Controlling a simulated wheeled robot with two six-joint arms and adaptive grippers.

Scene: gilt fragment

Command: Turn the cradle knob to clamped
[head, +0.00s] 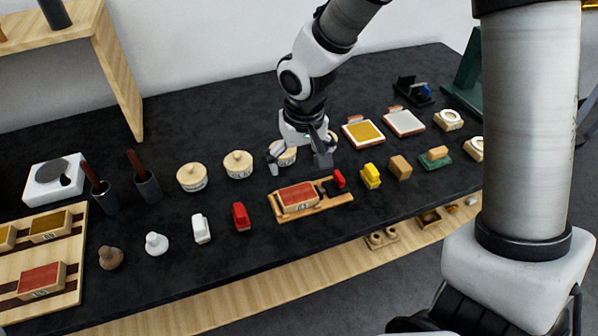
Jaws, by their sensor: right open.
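The cradle (287,217) is a light wooden tray near the front edge of the black table, in the middle of the head view. A wooden block with a red top (298,196) lies in it. A small red knob (339,178) stands at the cradle's right end, beside a dark part. I cannot read the knob's setting. My right gripper (299,164) is open and empty, pointing down above and just behind the cradle. One finger is close to the knob's left; I cannot tell whether they touch. My left gripper is not in view.
Round lidded pots (238,164) stand left of the gripper. Red (241,217) and white (201,229) small items stand left of the cradle. A yellow item (370,177) and a wooden block (400,167) stand close to its right. Flat framed pads (363,133) lie behind.

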